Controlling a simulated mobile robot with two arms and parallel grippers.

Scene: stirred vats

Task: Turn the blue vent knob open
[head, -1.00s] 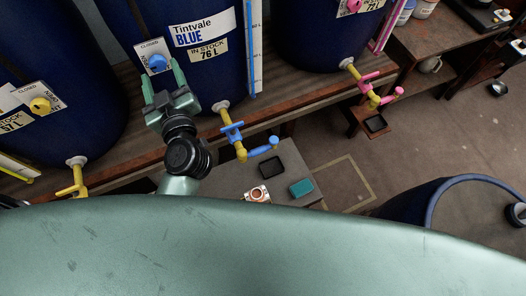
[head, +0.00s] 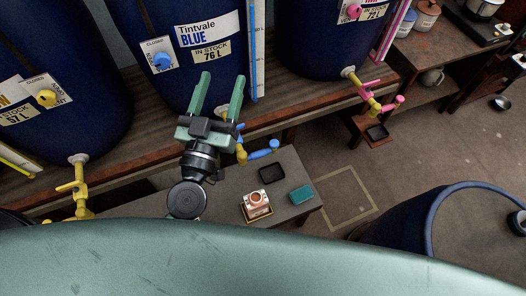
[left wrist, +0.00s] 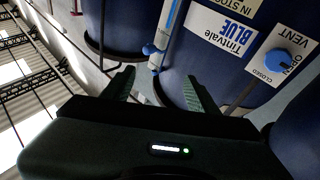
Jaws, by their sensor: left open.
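The blue vent knob (head: 162,61) sits on a white plate marked closed and vent, on the dark blue vat (head: 190,80) labelled Tintvale BLUE. My left gripper (head: 222,77) is open and empty, in front of the vat, to the right of the knob and below it, clear of it. In the left wrist view, the knob (left wrist: 279,62) is at the upper right, away from the open fingers (left wrist: 159,76). Which mark the knob points to is too small to tell. My right gripper is not in view.
Vats with a yellow knob (head: 46,97) and a pink knob (head: 353,11) stand either side. A blue-handled tap (head: 262,153) juts out beside my left gripper. Below it, a low table (head: 230,179) holds a black tray (head: 272,174), a teal block (head: 301,195) and a copper-coloured item (head: 257,201).

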